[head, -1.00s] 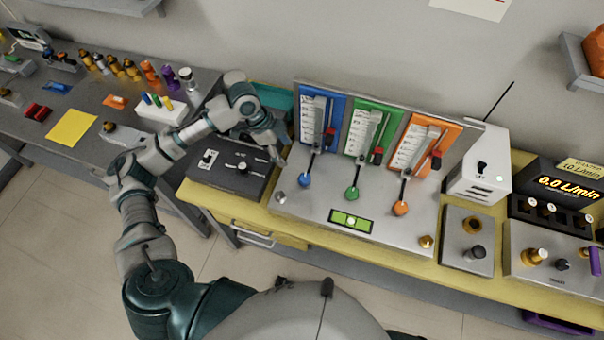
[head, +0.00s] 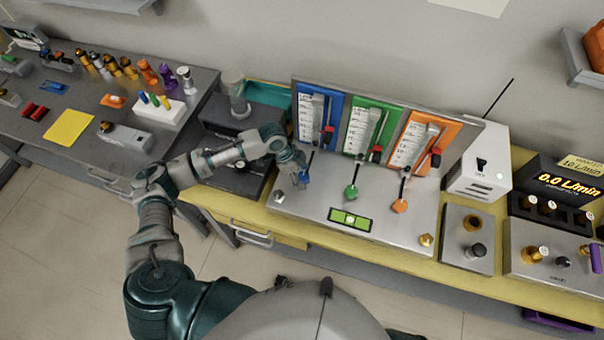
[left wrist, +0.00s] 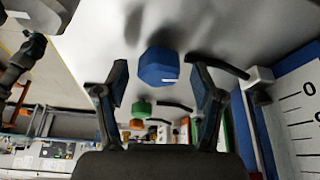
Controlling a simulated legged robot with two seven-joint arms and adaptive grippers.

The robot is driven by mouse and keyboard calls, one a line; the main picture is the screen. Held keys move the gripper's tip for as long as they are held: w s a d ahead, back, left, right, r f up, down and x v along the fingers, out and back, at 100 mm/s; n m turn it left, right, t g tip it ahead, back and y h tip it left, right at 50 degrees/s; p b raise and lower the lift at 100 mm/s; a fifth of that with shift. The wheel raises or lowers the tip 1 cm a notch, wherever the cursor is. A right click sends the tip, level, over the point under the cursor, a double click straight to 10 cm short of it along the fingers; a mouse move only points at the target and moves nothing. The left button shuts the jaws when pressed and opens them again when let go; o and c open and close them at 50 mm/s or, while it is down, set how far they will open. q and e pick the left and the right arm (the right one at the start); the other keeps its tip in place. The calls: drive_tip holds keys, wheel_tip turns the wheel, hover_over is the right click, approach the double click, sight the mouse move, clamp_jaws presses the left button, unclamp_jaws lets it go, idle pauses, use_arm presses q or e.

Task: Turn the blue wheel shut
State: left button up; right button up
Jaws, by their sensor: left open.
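The blue wheel (head: 304,176) is a small faceted knob at the foot of the blue flow gauge (head: 318,118), on the sloped metal panel. My left gripper (head: 300,172) is at the blue wheel in the head view and partly hides it. In the left wrist view, the blue wheel (left wrist: 159,66) shows between and just beyond the two open fingers (left wrist: 157,92), with a gap on each side. The fingers look clear of it. My right gripper is in neither view.
The green wheel (head: 351,192) and orange wheel (head: 400,206) stand to the right on the same panel. A green level (head: 350,220) lies at the panel's front, and a silver knob (head: 279,196) at its left corner. A white box (head: 479,165) stands further right.

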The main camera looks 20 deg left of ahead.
use_arm(q)
drive_tip(key=c, duration=1.1)
drive_tip(key=shift+r+m+p, duration=0.1)
drive_tip(key=shift+m+p, duration=0.25)
drive_tip(key=shift+m, duration=0.05)
drive_tip(key=shift+c, duration=0.2)
drive_tip(key=shift+m+g, duration=0.3)
drive_tip(key=o, duration=1.1)
drive_tip(key=shift+o, duration=0.2)
